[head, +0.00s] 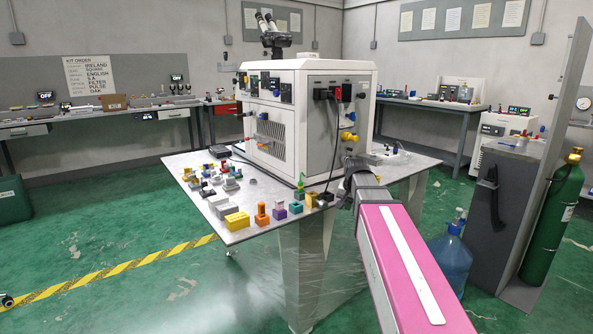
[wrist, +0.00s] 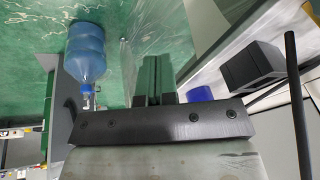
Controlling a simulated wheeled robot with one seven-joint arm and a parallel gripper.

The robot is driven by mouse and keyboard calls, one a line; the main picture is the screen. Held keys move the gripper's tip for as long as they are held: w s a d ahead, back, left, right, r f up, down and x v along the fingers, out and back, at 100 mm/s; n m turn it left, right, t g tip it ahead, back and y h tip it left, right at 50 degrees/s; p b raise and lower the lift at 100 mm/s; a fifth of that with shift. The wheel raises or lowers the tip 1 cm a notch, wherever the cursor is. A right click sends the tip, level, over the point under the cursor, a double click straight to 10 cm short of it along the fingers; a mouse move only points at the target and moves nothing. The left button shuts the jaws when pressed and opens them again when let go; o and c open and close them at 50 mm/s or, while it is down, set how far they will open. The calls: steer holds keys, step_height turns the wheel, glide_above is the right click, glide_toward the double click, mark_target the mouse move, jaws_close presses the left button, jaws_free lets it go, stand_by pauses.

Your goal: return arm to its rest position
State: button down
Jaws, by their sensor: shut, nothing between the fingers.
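My arm (head: 408,265), pink with a white stripe, reaches from the lower right of the head view toward the front right of the table. Its dark wrist end (head: 362,185) is close to the front of the white machine (head: 305,120). My fingers are hard to make out in the head view. In the wrist view my gripper (wrist: 156,68) shows two dark fingers side by side, shut, with nothing between them. A blue cylinder (wrist: 200,94) and a dark grey block (wrist: 250,66) appear to the right of the fingers there.
The table (head: 235,236) bears several small coloured parts along its front left. A black cable (head: 333,150) hangs from the machine; a dark rod or cable (wrist: 297,100) crosses the wrist view's right side. A blue water jug (head: 450,262) and green cylinder (head: 553,225) stand right. Floor at left is open.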

steer(key=s+f+n+g, duration=0.3)
steer(key=s+f+n, duration=0.1)
steer(key=s+f, duration=1.6)
step_height(320, 180, down, 4)
steer(key=shift+a+r+n+g, duration=0.2)
steer(key=shift+a+n+g, duration=0.1)
steer(key=shift+a+g, duration=0.1)
